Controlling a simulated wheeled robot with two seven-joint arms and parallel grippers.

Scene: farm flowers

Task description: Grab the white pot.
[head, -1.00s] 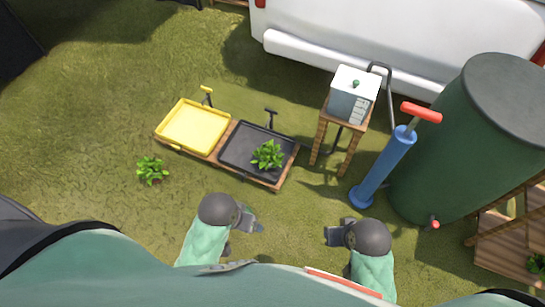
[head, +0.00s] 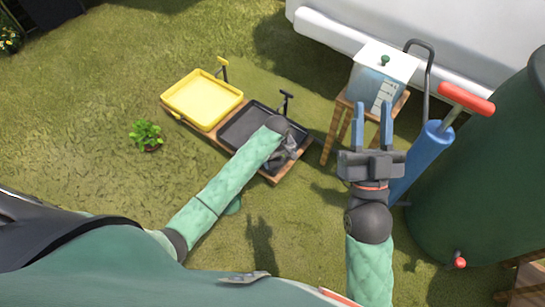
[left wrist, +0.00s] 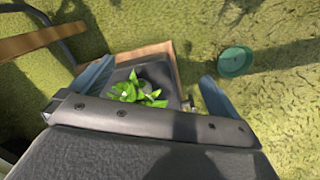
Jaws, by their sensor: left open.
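I see no clearly white pot. In the left wrist view a leafy green plant (left wrist: 138,92) with small pale spots stands in a greyish pot (left wrist: 148,85), mostly hidden by leaves, on a black tray (left wrist: 168,65). My left gripper (left wrist: 155,92) is open, its two fingers apart on either side of the plant's line of view. In the head view my left gripper (head: 287,150) is over the black tray (head: 232,134) and hides the plant. My right gripper (head: 372,125) is open and empty, fingers pointing away, in front of the stool.
A yellow tray (head: 203,100) sits left of the black one. A green plant (head: 147,132) stands on the grass. A blue pump (head: 425,155) and green barrel (head: 480,190) stand right. A teal bowl (left wrist: 236,61) lies on grass.

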